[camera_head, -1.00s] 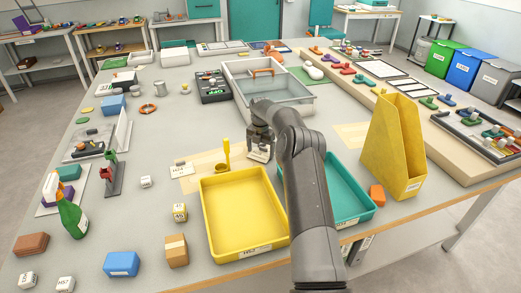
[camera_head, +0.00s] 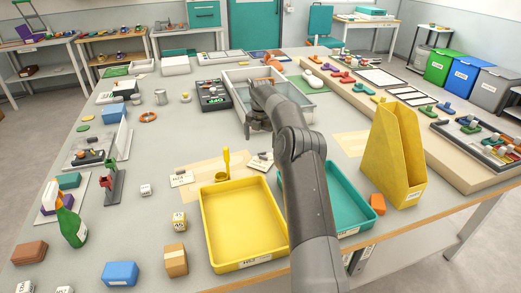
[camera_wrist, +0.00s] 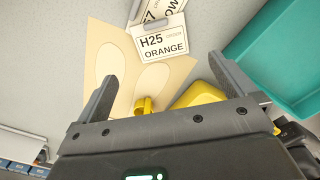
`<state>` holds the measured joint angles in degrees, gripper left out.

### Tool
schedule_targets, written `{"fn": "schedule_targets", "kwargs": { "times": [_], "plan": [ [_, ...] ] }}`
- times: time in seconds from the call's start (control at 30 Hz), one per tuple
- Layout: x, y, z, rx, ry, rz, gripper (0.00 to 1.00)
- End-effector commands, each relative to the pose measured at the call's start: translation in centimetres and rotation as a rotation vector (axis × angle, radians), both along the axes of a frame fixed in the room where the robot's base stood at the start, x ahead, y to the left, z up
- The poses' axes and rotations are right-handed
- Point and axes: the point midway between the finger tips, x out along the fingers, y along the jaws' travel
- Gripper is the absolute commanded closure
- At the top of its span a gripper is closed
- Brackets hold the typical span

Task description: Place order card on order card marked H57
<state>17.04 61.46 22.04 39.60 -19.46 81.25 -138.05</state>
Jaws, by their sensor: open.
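An order card reading "H25 ORANGE" (camera_wrist: 163,42), with a grey clip at its edge, lies face up in the wrist view. It overlaps a second card (camera_wrist: 151,9), cut by the top edge, on which only "7" and "OW" can be read. The overlapping cards appear small beside the yellow tray in the head view (camera_head: 262,161).
A yellow tray (camera_head: 207,235) and teal tray (camera_head: 371,212) stand at the near edge. A yellow file holder (camera_head: 395,155) is at right. A clear-walled bin (camera_head: 232,82) lies beyond my gripper. Small labelled blocks (camera_head: 179,221) stand left.

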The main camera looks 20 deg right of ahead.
Motion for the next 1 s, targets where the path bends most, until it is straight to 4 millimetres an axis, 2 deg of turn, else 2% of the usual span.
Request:
{"fn": "schedule_targets", "kwargs": {
  "times": [0.27,0.37,0.47,0.7,0.87,1.0],
  "plan": [
    [-0.2,0.5,3.1,-0.004,-0.007,-0.018,0.00],
    [-0.9,1.8,5.4,-0.016,-0.025,-0.071,0.00],
    [-2.2,3.6,8.7,-0.032,-0.051,-0.163,0.00],
    [-7.4,7.6,16.1,-0.051,-0.128,-0.438,0.00],
    [-11.9,9.6,20.0,-0.044,-0.182,-0.634,0.00],
    [-16.4,11.0,22.6,-0.024,-0.227,-0.815,0.00]
  ]
}}
